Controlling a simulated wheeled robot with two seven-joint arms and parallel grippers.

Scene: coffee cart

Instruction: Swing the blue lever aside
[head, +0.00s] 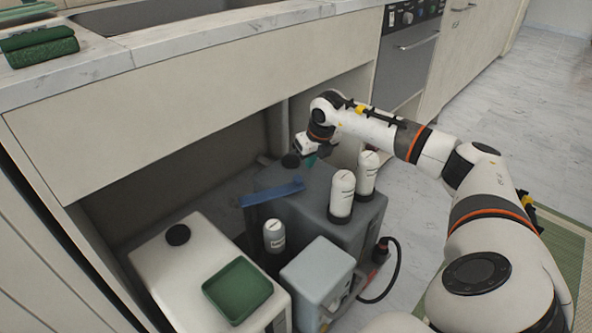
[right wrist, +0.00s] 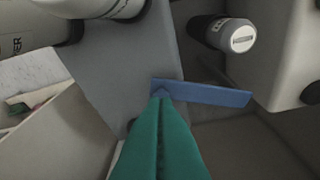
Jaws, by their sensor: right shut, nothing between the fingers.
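The blue lever (head: 272,192) is a flat bar lying across the top left side of a grey box-shaped machine (head: 318,200) under the counter. In the right wrist view the blue lever (right wrist: 205,92) runs from the middle toward the right. My right gripper (head: 309,161) reaches in over the back of the grey machine, near the lever's right end. Its green fingers (right wrist: 161,105) are shut with nothing between them. Their tips appear at the lever's left end in the wrist view; I cannot tell whether they touch it. My left gripper is not in view.
Two white bottles with dark bases (head: 342,195) stand on the grey machine, close to my right gripper. A white unit with a green tray (head: 238,290) and a light grey box (head: 318,275) are in front.

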